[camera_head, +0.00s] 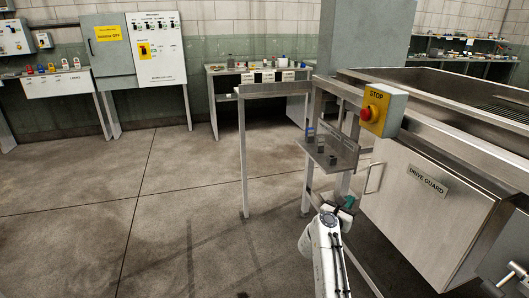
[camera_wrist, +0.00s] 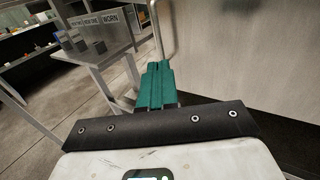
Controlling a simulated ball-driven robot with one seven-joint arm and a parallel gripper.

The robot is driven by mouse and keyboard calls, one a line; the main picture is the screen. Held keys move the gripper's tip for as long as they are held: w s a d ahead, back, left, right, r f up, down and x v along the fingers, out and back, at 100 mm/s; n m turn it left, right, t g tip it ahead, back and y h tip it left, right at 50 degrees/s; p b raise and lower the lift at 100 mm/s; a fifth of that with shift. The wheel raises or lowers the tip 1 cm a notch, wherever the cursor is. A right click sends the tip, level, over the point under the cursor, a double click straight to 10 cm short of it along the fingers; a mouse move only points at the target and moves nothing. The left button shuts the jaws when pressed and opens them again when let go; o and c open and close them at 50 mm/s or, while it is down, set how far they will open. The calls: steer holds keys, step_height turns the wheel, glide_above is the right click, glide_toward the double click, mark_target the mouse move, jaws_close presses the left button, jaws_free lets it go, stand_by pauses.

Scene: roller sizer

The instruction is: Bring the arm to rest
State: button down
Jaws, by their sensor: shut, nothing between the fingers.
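My arm (camera_head: 325,250) reaches up from the bottom of the head view, in front of the steel machine. My gripper (camera_head: 348,202) shows small and green at its far end, just below the small steel shelf. In the wrist view my gripper's green fingers (camera_wrist: 155,84) lie side by side, shut with nothing between them. They point at the gap between the shelf's stand and the machine's side panel. I cannot tell the exact clearance to the stand.
The DRIVE GUARD door (camera_head: 420,205) is on the right, below the red STOP button (camera_head: 371,112). The floor (camera_head: 150,220) to the left is clear.

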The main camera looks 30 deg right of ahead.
steer(key=a+r+n+t+y, duration=0.1)
steer(key=a+n+t+y, duration=1.3)
steer(key=n, duration=1.3)
steer(key=s+a+f+n+g+y, duration=0.6)
steer(key=s+a+f+n+g, duration=0.3)
steer(key=s+a+f+n, duration=0.35)
steer(key=s+a+f+n+g+h, duration=0.15)
steer(key=s+n+g, duration=0.35)
steer(key=s, duration=0.8)
steer(key=s+a+n+g+h, duration=0.15)
steer(key=s+n+g, duration=0.35)
steer(key=s, duration=0.8)
step_height(320, 180, up, 13)
steer(key=p, duration=1.4)
steer(key=shift+w+r, duration=0.15)
steer(key=shift+w, duration=0.15)
